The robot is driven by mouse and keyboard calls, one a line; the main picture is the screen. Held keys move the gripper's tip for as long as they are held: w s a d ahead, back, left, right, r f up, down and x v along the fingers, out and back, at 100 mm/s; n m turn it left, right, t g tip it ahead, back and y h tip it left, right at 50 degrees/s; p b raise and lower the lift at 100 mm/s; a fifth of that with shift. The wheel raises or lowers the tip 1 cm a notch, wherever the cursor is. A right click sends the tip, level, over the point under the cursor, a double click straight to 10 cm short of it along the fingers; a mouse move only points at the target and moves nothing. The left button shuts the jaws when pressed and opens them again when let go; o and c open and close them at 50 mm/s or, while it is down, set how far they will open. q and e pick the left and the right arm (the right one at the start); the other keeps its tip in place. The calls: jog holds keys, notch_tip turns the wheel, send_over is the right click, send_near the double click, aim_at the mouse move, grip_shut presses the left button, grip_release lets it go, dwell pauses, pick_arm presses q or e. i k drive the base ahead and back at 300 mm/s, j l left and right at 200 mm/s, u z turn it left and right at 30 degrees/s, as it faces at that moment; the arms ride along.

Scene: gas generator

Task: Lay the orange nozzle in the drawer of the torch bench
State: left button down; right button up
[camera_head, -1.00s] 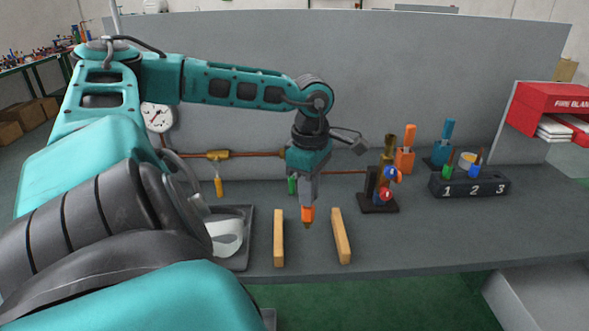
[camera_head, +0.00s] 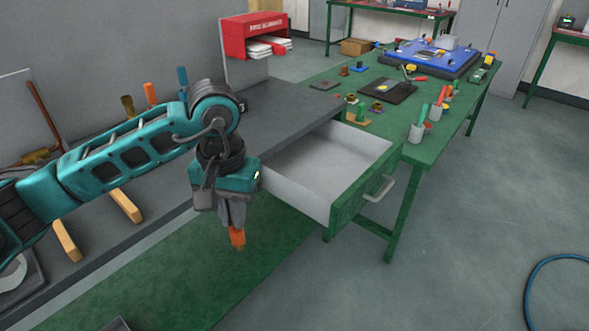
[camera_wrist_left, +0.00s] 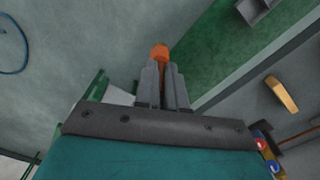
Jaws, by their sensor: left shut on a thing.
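My left gripper (camera_head: 234,222) points down and is shut on the orange nozzle (camera_head: 237,236), whose lower end sticks out below the fingers. In the left wrist view the nozzle (camera_wrist_left: 159,52) shows between the two fingertips (camera_wrist_left: 161,70). The drawer (camera_head: 325,165) is pulled open from the green torch bench (camera_head: 425,150), and its pale inside looks empty. The gripper and nozzle hang over the green floor area, to the left of the drawer and outside it. My right gripper is not in view.
The drawer's green front with its handle (camera_head: 379,188) faces the open floor. The bench top holds a black plate (camera_head: 388,90), cups of tools (camera_head: 416,133) and a blue tray (camera_head: 436,58). A blue hose (camera_head: 530,285) lies on the floor.

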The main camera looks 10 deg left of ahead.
aim_at(315, 175)
jog(key=i+l, duration=0.2)
jog(key=i, duration=0.25)
jog(key=i+l+z, duration=0.1)
jog(key=i+l, duration=0.15)
jog(key=i, duration=0.2)
jog(key=i+l, duration=0.15)
jog(key=i, duration=0.3)
jog(key=l+z, duration=0.05)
